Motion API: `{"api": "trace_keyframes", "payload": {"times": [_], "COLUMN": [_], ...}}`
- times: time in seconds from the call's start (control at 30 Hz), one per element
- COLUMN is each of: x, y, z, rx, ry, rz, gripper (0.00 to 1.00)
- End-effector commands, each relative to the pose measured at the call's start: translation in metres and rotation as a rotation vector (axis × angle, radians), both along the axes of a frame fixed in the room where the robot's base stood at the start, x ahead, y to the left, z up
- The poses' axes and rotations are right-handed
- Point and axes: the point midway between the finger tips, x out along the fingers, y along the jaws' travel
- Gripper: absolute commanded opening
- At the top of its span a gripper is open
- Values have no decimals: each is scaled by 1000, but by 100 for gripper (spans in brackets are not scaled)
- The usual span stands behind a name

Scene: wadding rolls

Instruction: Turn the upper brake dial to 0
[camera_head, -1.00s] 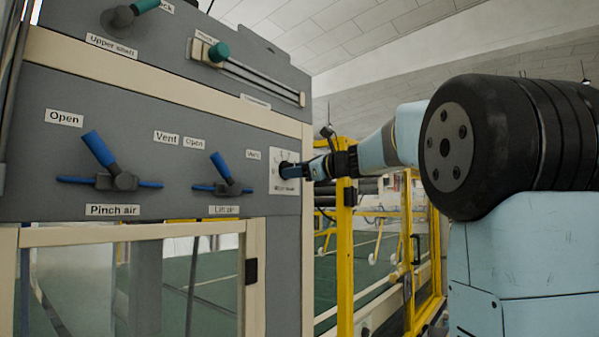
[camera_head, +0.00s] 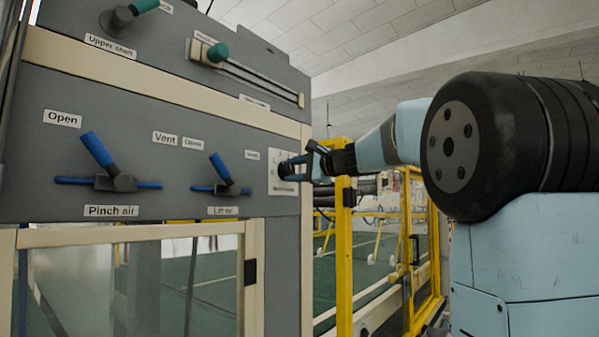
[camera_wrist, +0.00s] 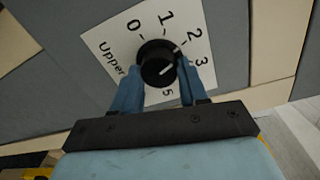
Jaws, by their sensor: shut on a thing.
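The upper brake dial is a round black knob (camera_wrist: 156,62) on a white scale plate (camera_wrist: 105,42) with numbers and the word "Upper" partly showing. In the wrist view 0, 1, 2, 3 and 5 can be read; the 4 is hidden. The knob's white mark lies on its lower right side, away from the 0 and roughly between 3 and 5. My gripper (camera_wrist: 160,74) is shut on the knob, one blue finger on each side. In the head view my gripper (camera_head: 291,168) reaches the plate (camera_head: 276,183) from the right and hides most of the dial.
Left on the grey panel are the blue Pinch air lever (camera_head: 98,150) and a smaller blue lever (camera_head: 221,168). Above are a teal-handled lever (camera_head: 118,19) and a slider with a teal knob (camera_head: 218,52). A yellow frame post (camera_head: 344,250) stands close below my wrist.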

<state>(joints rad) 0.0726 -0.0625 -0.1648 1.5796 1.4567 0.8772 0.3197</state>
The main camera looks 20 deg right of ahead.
Motion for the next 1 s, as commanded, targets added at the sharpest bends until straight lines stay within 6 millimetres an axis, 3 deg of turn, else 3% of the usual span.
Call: {"api": "trace_keyframes", "payload": {"times": [1.0], "x": [0], "y": [4], "z": [0], "rx": [-778], "ry": [-564], "rz": [2], "gripper": [12]}}
